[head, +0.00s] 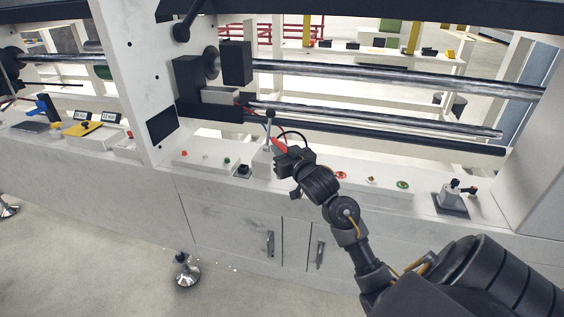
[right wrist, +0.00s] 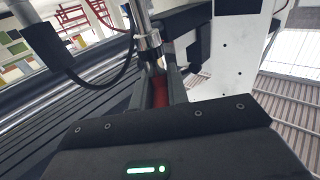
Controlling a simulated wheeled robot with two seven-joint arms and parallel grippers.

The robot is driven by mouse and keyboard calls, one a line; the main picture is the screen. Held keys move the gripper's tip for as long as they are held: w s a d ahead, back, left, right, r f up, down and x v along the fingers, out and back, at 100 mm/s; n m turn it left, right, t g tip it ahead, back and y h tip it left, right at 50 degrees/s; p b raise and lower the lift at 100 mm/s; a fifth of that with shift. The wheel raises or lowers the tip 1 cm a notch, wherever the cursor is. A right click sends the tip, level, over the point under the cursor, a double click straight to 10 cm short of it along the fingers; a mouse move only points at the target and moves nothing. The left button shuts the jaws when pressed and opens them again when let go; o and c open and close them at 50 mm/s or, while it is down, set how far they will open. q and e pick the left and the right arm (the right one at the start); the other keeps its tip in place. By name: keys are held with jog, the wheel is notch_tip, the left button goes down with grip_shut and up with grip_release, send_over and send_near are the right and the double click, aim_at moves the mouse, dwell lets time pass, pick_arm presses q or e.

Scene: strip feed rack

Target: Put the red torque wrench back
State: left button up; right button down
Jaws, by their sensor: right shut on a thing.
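The red torque wrench (head: 279,146) is in my right gripper (head: 283,158), above the white ledge of the rack. In the right wrist view, its red grip (right wrist: 160,94) sits between the two fingers of my right gripper (right wrist: 162,88), which are shut on it. A metal shaft and collar (right wrist: 149,42) show just beyond the grip. In the head view, a thin upright metal rod (head: 268,130) shows beside the red part; I cannot tell whether it belongs to the wrench. The wrench's far end and its seat are not clear. My left gripper is not in view.
The ledge carries a button panel (head: 205,160), a row of coloured buttons (head: 371,180) and a small clamp-like device on a dark base (head: 452,198). Metal rollers (head: 400,82) run behind. A dark cable loops close by my right gripper. The upright white frame stands left.

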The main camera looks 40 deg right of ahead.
jog(key=shift+w+d+f+b, duration=0.1)
jog(key=shift+d+f+b, duration=0.15)
jog(key=shift+f, duration=0.7)
jog(key=shift+w+d+f+b, duration=0.15)
jog(key=shift+f+b, duration=0.1)
jog(key=shift+f, duration=0.7)
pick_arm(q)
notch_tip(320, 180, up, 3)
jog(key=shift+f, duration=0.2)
pick_arm(e)
jog(key=shift+f, duration=0.1)
jog(key=shift+f, duration=0.1)
jog(key=c, duration=1.4)
grip_release()
jog(key=shift+f, duration=0.1)
jog(key=shift+o, duration=0.2)
